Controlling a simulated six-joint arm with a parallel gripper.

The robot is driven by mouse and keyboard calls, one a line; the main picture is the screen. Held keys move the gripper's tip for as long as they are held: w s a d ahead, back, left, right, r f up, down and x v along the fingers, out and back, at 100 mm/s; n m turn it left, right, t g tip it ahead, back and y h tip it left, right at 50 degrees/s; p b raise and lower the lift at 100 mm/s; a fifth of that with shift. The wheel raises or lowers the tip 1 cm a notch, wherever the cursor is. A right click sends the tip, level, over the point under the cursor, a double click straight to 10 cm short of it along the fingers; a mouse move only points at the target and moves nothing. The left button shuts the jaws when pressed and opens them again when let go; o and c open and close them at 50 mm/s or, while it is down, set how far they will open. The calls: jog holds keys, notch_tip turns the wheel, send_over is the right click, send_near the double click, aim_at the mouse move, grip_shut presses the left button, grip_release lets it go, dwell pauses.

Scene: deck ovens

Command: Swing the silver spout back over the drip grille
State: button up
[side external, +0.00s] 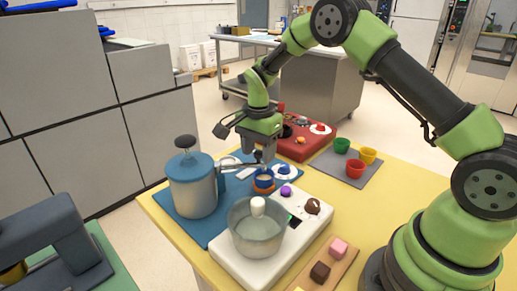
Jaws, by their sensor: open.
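A blue-grey urn (193,190) with a blue lid and dark knob stands on a blue mat at the left of the yellow table. A thin silver spout (236,167) reaches from its right side towards my gripper (261,158). My gripper points down with its jaws open, close to the spout's outer end; I cannot tell whether they touch. A small blue and orange cup-like piece (264,182) is just below the gripper. The drip grille cannot be made out with certainty; the urn, spout and gripper crowd that area.
A white appliance with a clear bowl (257,235) stands in front. A wooden board (325,262) holds coloured blocks. A red panel (304,145) with knobs lies behind. A grey mat (332,164) bears green, yellow and red cups. Some yellow tabletop (357,207) is bare at right.

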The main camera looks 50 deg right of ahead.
grip_shut()
jog(key=shift+w, duration=0.1)
jog(key=w+d+n, duration=0.2)
jog(key=w+n, duration=0.4)
jog(key=n, duration=0.1)
dwell(0.5)
jog(key=shift+n, duration=0.3)
grip_release()
